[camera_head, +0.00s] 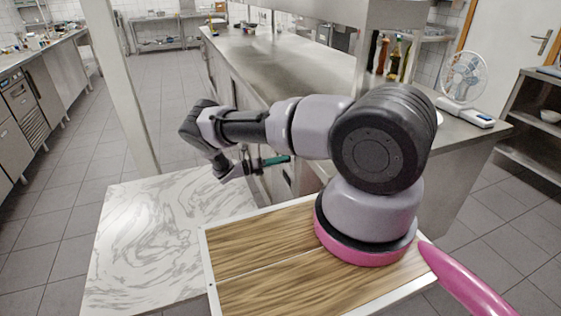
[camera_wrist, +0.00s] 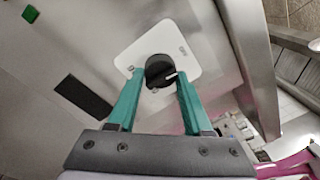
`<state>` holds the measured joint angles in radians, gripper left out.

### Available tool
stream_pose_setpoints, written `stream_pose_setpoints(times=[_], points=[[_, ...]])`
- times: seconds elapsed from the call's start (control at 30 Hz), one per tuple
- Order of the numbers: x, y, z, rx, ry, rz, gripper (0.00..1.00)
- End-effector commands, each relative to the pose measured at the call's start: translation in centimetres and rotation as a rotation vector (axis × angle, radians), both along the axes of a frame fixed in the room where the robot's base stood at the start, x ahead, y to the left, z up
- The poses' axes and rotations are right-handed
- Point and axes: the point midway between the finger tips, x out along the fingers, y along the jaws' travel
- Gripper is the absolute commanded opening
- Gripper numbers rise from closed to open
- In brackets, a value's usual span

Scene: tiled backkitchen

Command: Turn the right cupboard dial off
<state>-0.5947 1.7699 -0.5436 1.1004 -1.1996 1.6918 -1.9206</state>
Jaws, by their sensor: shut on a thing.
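The dial (camera_wrist: 159,70) is a round black knob with a light mark on its lower right side. It sits on a white square plate (camera_wrist: 176,38) with rounded corners on the steel cupboard front (camera_wrist: 228,60). In the wrist view my gripper (camera_wrist: 156,80) has its two green fingers on either side of the knob, shut on it. In the head view my gripper (camera_head: 268,162) reaches the side of the steel counter, and the dial is hidden there. Small markings on the plate are too small to read.
A dark rectangular slot (camera_wrist: 83,96) and a green square (camera_wrist: 30,14) are on the same steel front. A white marbled tabletop (camera_head: 160,235) lies below my arm. A fan (camera_head: 464,76) and several bottles (camera_head: 392,58) stand on the counter (camera_head: 290,62). Tiled floor at left is clear.

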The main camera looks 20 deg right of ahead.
Motion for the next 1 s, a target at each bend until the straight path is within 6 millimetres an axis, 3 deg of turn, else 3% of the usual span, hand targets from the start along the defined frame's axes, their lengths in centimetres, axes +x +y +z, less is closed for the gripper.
stream_pose_setpoints(times=[0.3,0.83,0.87,0.9,0.93,1.0], points=[[-0.03,0.08,-0.03,0.002,0.116,0.001,0.00],[-0.03,0.07,-0.02,0.001,0.139,0.001,0.00],[-0.03,0.07,-0.02,0.001,0.139,0.001,0.58],[-0.03,0.07,-0.02,0.001,0.139,0.001,0.73],[-0.03,0.06,-0.02,0.001,0.138,0.001,0.80],[-0.04,0.05,-0.01,0.001,0.138,0.001,0.80]])
